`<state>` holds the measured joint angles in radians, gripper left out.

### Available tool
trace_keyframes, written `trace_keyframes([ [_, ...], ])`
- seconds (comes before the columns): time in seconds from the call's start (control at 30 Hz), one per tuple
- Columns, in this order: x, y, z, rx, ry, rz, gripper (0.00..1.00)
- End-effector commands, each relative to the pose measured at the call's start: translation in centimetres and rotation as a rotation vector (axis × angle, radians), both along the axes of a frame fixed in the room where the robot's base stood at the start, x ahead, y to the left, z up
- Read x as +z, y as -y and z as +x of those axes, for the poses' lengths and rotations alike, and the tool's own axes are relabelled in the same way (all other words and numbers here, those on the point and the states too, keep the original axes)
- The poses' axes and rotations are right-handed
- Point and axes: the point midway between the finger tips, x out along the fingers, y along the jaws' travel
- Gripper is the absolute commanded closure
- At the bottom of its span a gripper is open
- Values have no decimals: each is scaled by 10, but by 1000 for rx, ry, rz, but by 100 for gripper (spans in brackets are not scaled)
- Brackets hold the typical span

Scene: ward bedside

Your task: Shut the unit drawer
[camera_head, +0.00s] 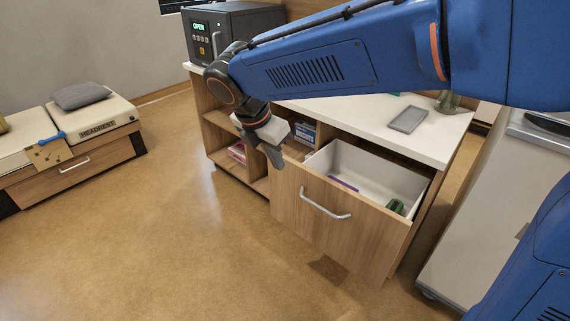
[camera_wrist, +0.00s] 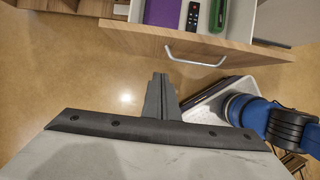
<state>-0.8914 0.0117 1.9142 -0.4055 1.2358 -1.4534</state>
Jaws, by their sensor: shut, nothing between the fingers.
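The unit drawer (camera_head: 338,224) is pulled open from the wooden bedside unit, with a wood front and a white inside. Its silver bar handle (camera_head: 325,206) is on the front; the handle also shows in the wrist view (camera_wrist: 195,58). My gripper (camera_head: 278,158) is shut and empty, in front of the unit near the drawer front's upper left corner in the head view. In the wrist view my gripper (camera_wrist: 160,82) points toward the drawer front, apart from the handle. Inside the drawer lie a purple item (camera_wrist: 173,12), a dark remote (camera_wrist: 193,16) and a green item (camera_wrist: 218,14).
The unit's white top (camera_head: 436,140) holds a grey tray (camera_head: 408,119) and a dark safe (camera_head: 232,32) reading OPEN. Shelves left of the drawer hold boxes (camera_head: 304,133). A low bench (camera_head: 75,178) stands at the left, a white cabinet (camera_head: 480,210) at the right. The floor ahead is clear.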

Motion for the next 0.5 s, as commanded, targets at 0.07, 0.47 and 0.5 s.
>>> trace_keyframes([
  [0.07,-10,3,3,-3,-1,-1,100],
  [0.47,-76,20,24,-5,-2,-1,100],
  [0.5,-82,21,26,-4,-2,-1,100],
])
